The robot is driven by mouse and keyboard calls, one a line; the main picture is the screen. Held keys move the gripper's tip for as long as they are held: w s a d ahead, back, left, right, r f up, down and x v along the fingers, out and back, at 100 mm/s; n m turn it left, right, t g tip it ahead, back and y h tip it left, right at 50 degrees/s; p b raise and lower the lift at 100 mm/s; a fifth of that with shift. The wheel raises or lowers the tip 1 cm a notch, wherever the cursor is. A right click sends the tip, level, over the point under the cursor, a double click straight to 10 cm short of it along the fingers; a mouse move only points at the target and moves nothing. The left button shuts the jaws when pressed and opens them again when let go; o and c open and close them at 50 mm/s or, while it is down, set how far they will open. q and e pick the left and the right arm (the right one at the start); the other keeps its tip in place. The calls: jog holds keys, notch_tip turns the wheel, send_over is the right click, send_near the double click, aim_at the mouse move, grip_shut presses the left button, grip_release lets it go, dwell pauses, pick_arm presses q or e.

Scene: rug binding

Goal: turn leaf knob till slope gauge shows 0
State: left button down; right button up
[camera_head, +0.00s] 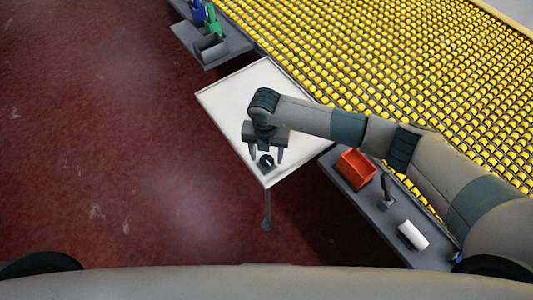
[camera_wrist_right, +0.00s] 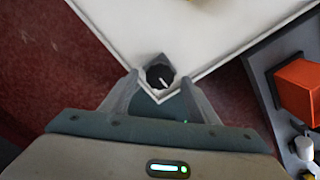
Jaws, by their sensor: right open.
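The leaf knob (camera_head: 266,160) is a dark round knob with a white pointer mark, at the near corner of a white leaf (camera_head: 228,95). My right gripper (camera_head: 267,157) is over that corner, with one finger on each side of the knob. In the right wrist view the knob (camera_wrist_right: 160,76) sits between the two spread fingertips (camera_wrist_right: 160,88), with a gap on both sides, so the gripper is open and not holding it. Its white mark points down and slightly right there. I cannot make out a slope gauge in either view. My left gripper is not in view.
A grey side shelf (camera_head: 385,220) on the right holds an orange bin (camera_head: 356,168), a dark upright tool (camera_head: 387,190) and a white roll (camera_head: 413,235). Another shelf (camera_head: 225,46) at the top holds blue and green items. A yellow-studded surface (camera_head: 400,70) lies behind. Red floor is clear at left.

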jog(key=shift+f, duration=0.75)
jog(key=c, duration=1)
jog(key=shift+c, duration=0.2)
